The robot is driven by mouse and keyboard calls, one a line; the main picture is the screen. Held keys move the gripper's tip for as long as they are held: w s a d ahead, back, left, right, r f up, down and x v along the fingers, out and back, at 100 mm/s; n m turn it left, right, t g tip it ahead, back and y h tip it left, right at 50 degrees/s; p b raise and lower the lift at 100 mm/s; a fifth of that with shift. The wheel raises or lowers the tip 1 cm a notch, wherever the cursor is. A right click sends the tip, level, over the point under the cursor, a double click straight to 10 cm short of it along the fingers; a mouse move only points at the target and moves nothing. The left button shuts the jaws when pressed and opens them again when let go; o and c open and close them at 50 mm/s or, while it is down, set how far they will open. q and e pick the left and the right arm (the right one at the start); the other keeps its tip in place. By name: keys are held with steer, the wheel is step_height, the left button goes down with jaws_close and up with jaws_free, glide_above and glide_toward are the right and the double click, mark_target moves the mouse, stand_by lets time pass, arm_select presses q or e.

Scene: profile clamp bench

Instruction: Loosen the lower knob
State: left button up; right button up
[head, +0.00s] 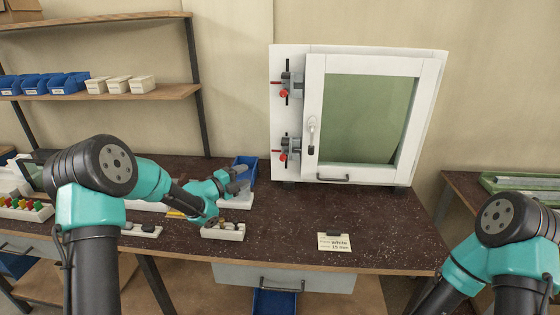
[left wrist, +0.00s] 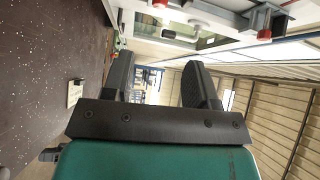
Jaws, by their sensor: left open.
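The white cabinet (head: 364,185) stands at the back of the bench with a glazed door. Two clamps with red knobs sit on its left side post. The lower knob (head: 283,157) is below the upper knob (head: 283,93). My left gripper (head: 242,174) is open and empty, to the left of the lower knob and a little below it, apart from it. In the left wrist view its two dark fingers (left wrist: 158,85) are spread with nothing between them. Red parts of the clamps show at that view's top edge. My right gripper is out of view.
A blue bin (head: 246,168) stands behind my left gripper. A white block holder (head: 223,232) lies near the bench's front edge. A card (head: 334,242) reading "white 15 mm" lies in front of the cabinet.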

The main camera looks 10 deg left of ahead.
mark_target(281, 159)
arm_select(q)
steer(key=x, duration=1.7)
steer(key=shift+w+d, duration=0.1)
steer(key=shift+d, duration=0.05)
steer(key=c, duration=0.9)
